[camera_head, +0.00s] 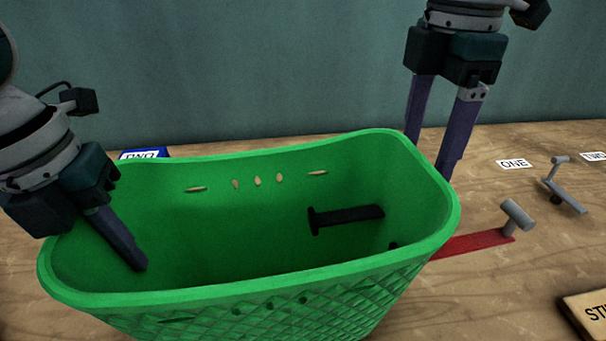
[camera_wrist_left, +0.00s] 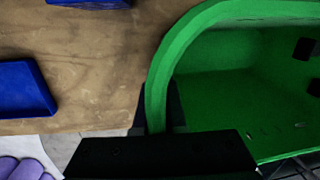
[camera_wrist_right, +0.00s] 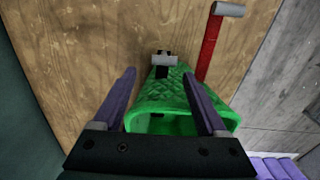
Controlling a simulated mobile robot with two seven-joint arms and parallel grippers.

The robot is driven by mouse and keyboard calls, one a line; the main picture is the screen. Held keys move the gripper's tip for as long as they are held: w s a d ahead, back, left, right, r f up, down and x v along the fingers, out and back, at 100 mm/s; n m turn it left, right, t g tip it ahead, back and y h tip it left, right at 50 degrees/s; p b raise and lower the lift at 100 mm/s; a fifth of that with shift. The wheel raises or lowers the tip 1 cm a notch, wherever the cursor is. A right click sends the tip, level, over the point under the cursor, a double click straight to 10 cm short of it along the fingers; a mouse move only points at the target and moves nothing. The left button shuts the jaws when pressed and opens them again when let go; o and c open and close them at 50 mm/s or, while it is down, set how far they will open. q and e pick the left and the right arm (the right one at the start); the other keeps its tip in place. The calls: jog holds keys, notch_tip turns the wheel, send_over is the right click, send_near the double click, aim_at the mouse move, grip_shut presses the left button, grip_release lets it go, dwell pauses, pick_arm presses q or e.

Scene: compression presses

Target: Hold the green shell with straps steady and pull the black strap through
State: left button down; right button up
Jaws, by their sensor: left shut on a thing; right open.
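The large green shell (camera_head: 250,285) stands open side up in the head view, with slots in its walls. My left gripper (camera_head: 130,258) is shut on its left rim, one finger inside; the grip on the rim also shows in the left wrist view (camera_wrist_left: 158,105). The black strap (camera_head: 348,214) shows inside, against the right part of the shell. In the right wrist view a dark piece with a grey bar (camera_wrist_right: 163,60) lies at the shell's far end. My right gripper (camera_head: 432,160) is open and empty at the shell's far right; its fingers (camera_wrist_right: 160,78) straddle the shell in the right wrist view.
A red strap (camera_head: 475,243) with a grey bar lies to the right of the shell. A grey lever fixture (camera_head: 562,190) and "ONE" label (camera_head: 514,163) are further right. Blue trays (camera_wrist_left: 25,88) lie left of the shell. The wooden table (camera_wrist_left: 95,60) is bare between them.

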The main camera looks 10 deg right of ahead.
jog(key=shift+f, duration=2.05)
grip_shut()
